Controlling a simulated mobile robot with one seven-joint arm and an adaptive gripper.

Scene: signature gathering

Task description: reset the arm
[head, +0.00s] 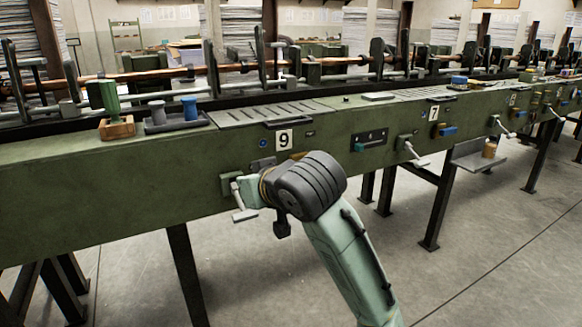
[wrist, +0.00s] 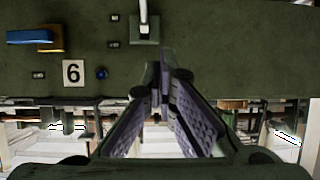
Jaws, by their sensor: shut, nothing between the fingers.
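My arm reaches up from the bottom of the head view, with its dark wrist (head: 308,186) close in front of the green machine bench (head: 100,205). My gripper's fingers are mostly hidden there by the wrist. In the wrist view my gripper (wrist: 160,75) is shut and empty, its fingertips together just before the bench's front panel (wrist: 225,50). A crank (head: 242,202) is beside my wrist, on its left in the head view. It also shows in the wrist view (wrist: 144,28), beyond the fingertips. I cannot tell the gap between them.
A plate marked 9 (head: 284,139) is above my wrist; it appears upside down in the wrist view (wrist: 73,72). A blue handle (wrist: 28,37) is left there. Another crank (head: 414,154) and a small shelf (head: 470,157) stick out rightward. The floor (head: 480,260) in front is clear.

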